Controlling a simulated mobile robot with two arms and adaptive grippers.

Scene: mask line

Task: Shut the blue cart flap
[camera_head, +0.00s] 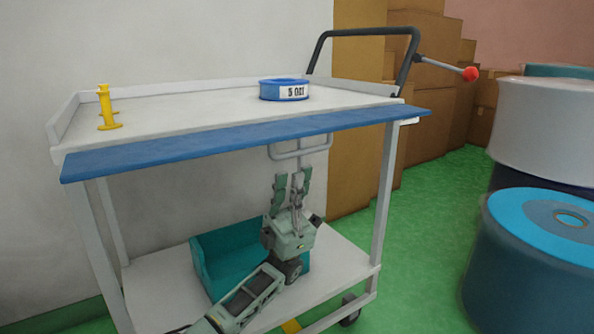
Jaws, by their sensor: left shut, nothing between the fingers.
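The blue flap (200,147) runs along the near edge of the white cart's top shelf (190,112). It sticks out towards me, roughly level, along the whole edge. A grey looped bracket (300,154) shows under the flap, right of its middle. My left gripper (293,178) is below the flap and just under the bracket, with its fingers pointing up. It is shut and empty, and whether it touches the bracket is hard to tell. My right gripper is not in view.
On the top shelf are a blue tape roll (284,90) and a yellow spool-like piece (106,108). A teal bin (215,262) stands on the lower shelf behind my arm. A black push handle with a red-knobbed lever (470,74) is at the right. Drums (530,285) stand at far right.

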